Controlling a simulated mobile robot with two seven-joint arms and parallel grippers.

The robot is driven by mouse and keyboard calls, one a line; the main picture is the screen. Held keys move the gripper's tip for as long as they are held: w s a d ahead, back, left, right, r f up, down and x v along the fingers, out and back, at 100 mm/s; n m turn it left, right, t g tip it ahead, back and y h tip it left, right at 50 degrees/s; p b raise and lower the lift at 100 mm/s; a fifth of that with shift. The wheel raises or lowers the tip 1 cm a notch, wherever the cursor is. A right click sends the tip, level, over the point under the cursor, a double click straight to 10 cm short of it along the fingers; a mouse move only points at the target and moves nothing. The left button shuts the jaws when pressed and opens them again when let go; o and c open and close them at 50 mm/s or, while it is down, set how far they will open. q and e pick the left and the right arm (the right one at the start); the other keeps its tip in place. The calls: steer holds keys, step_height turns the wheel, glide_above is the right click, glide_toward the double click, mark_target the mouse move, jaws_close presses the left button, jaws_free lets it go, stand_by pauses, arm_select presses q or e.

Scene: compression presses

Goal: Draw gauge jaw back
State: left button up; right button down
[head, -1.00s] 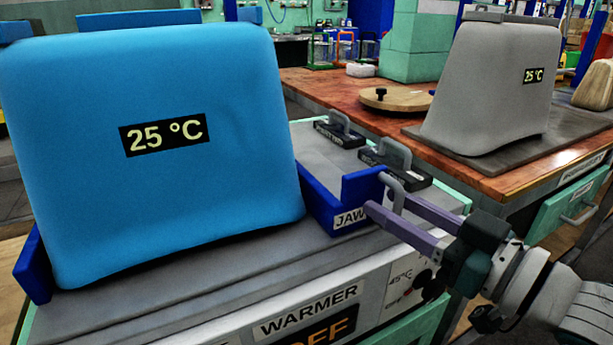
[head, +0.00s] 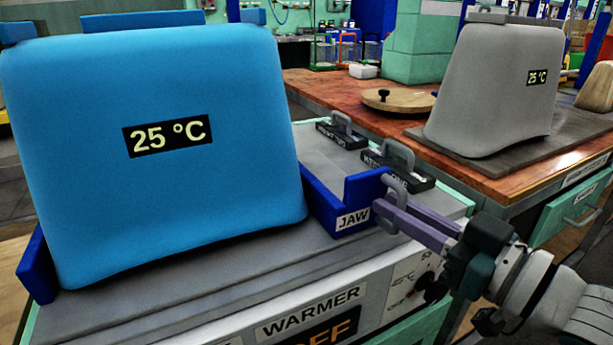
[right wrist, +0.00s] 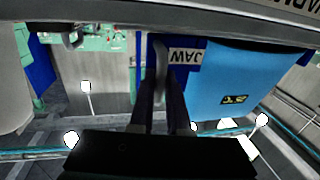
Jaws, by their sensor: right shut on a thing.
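The gauge jaw (head: 352,200) is a dark blue bracket labelled JAW with a grey loop handle, on top of the warmer at the right side of the blue 25 °C block (head: 160,185). My right gripper (head: 388,205) has its purple fingers shut on the jaw's grey handle (head: 394,188). In the right wrist view the jaw (right wrist: 186,58) shows upside down, with the fingers (right wrist: 162,95) at its handle and the blue block (right wrist: 235,85) beside it. The jaw touches or nearly touches the block's lower right edge. My left gripper is not in view.
The warmer (head: 200,285) has a panel reading OFF and a dial at its right front. Two black handled weights (head: 397,172) stand behind the jaw. A grey 25 °C block (head: 485,95) stands on a mat on the wooden bench (head: 335,88) at the right.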

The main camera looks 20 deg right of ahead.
stand_by(0.7)
steer(key=d, duration=0.3)
steer(key=d+b, duration=0.1)
steer(key=d, duration=0.1)
steer(key=d+b, duration=0.1)
steer(key=d, duration=0.2)
steer(key=shift+w+d+f, duration=0.15)
steer(key=shift+w+d, duration=0.15)
steer(key=shift+d, duration=0.05)
steer(key=c, duration=1.3)
jaws_free()
steer(key=shift+c, duration=0.2)
steer(key=o, duration=0.4)
steer(key=shift+d, duration=0.2)
steer(key=shift+o, duration=0.2)
steer(key=shift+a, duration=0.1)
